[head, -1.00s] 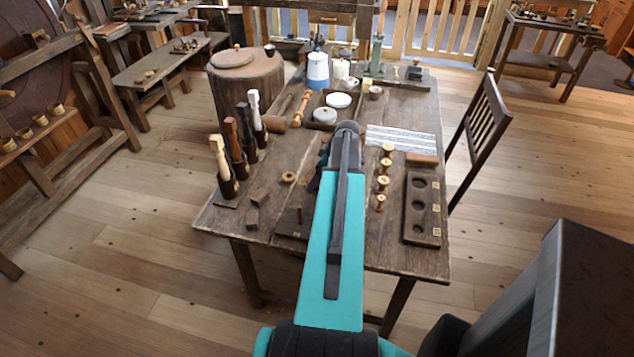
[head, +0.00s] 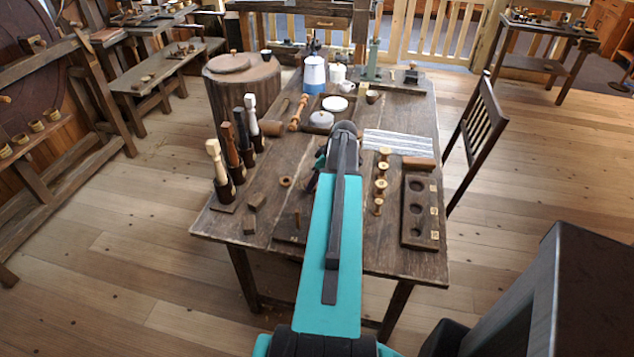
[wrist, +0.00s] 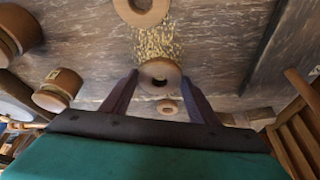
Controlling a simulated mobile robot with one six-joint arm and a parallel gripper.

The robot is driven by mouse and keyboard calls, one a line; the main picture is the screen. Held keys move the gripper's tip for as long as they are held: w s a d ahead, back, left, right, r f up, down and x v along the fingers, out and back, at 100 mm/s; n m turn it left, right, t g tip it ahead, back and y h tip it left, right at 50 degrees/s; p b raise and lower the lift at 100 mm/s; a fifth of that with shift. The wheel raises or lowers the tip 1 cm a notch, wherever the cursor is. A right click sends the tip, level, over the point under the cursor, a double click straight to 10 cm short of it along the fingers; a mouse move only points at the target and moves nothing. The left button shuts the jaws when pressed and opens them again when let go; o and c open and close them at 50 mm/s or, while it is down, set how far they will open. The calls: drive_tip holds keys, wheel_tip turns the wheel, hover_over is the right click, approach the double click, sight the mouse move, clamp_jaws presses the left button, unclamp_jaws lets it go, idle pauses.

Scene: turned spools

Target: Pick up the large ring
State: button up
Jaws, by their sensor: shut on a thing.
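My gripper (wrist: 160,80) shows in the wrist view with its two dark fingers closed on a pale wooden ring (wrist: 160,76), whose hole faces the camera. The frames do not let me compare its size surely with the others. One wooden ring (head: 286,181) lies on the table left of my arm, beside a dark base with an upright peg (head: 298,215).
Several handled tools stand in a rack (head: 228,200) at the table's left. Several spools (head: 381,170) stand right of my arm, beside a dark board with round recesses (head: 419,237). A blue and white can (head: 315,75) stands at the back. A chair (head: 480,140) is at the right.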

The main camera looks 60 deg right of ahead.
drive_tip(key=shift+r+b, duration=0.3)
drive_tip(key=shift+r, duration=0.35)
drive_tip(key=s+a+r+b, duration=0.1)
drive_tip(key=s, duration=0.4)
drive_tip(key=s+a+b, duration=0.1)
drive_tip(key=s+a, duration=0.1)
drive_tip(key=s, duration=0.3)
drive_tip(key=s+a+r+b, duration=0.1)
drive_tip(key=s+a+b, duration=0.1)
drive_tip(key=s, duration=0.3)
drive_tip(key=shift+a+r, duration=0.2)
drive_tip(key=shift+r, duration=0.1)
drive_tip(key=shift+w, duration=0.1)
